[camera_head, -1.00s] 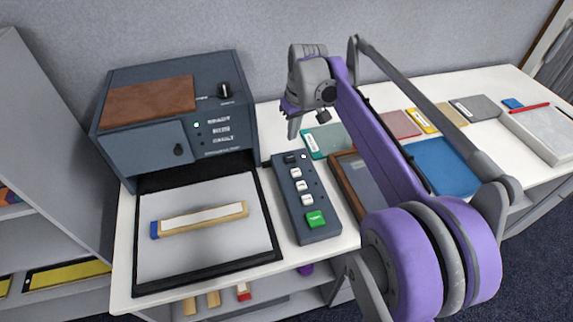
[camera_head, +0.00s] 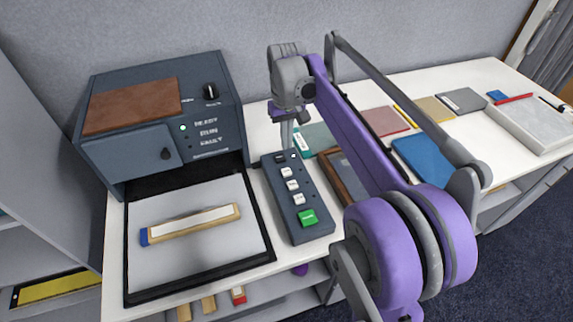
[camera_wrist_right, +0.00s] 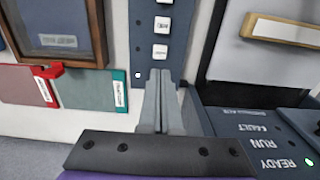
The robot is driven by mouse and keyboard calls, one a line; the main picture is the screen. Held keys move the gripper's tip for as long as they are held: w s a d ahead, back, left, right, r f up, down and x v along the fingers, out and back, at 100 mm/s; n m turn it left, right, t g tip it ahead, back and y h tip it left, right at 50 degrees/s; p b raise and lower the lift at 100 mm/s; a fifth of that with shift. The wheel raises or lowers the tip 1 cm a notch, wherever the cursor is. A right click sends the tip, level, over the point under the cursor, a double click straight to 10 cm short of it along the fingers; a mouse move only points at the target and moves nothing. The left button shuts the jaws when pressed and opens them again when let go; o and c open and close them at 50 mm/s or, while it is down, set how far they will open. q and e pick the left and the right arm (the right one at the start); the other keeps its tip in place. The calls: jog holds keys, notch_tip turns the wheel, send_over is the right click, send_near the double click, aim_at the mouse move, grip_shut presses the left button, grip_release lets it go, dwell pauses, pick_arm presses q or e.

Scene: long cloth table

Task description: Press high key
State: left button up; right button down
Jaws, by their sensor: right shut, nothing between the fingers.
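The dark key panel (camera_head: 318,232) lies on the table right of the machine. It carries a black key (camera_head: 280,158) at its far end, then white keys (camera_head: 292,185) in a row and a green key (camera_head: 308,218) at the near end. The key labels are too small to read, so I cannot tell which is the high key. My right gripper (camera_head: 289,147) is shut and empty, pointing down at the panel's far end. In the right wrist view its fingertips (camera_wrist_right: 160,74) cover the black key's place, just short of a white key (camera_wrist_right: 160,52); contact cannot be told. My left gripper is out of view.
The machine (camera_head: 205,130) with a lit green READY lamp stands left. Its tray (camera_head: 185,262) holds a wood-edged strip (camera_head: 190,223). A framed board (camera_head: 334,180) lies close right of the panel, with coloured folders and a blue pad (camera_head: 435,165) beyond.

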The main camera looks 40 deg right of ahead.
aim_at(286, 173)
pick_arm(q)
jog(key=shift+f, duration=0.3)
pick_arm(e)
notch_tip(286, 173, down, 10)
jog(key=shift+r, duration=0.1)
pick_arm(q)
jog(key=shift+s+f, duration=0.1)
pick_arm(e)
notch_tip(286, 173, down, 2)
jog(key=shift+s+a+b, duration=0.1)
jog(key=shift+b, duration=0.7)
jog(key=shift+s+a, duration=0.15)
jog(key=shift+r, duration=0.3)
jog(key=r+p, duration=0.2)
jog(key=r, duration=0.1)
jog(key=r+p, duration=0.1)
jog(key=r, duration=0.1)
jog(key=shift+w, duration=0.25)
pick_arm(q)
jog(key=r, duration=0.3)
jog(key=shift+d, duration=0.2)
pick_arm(e)
notch_tip(286, 173, up, 9)
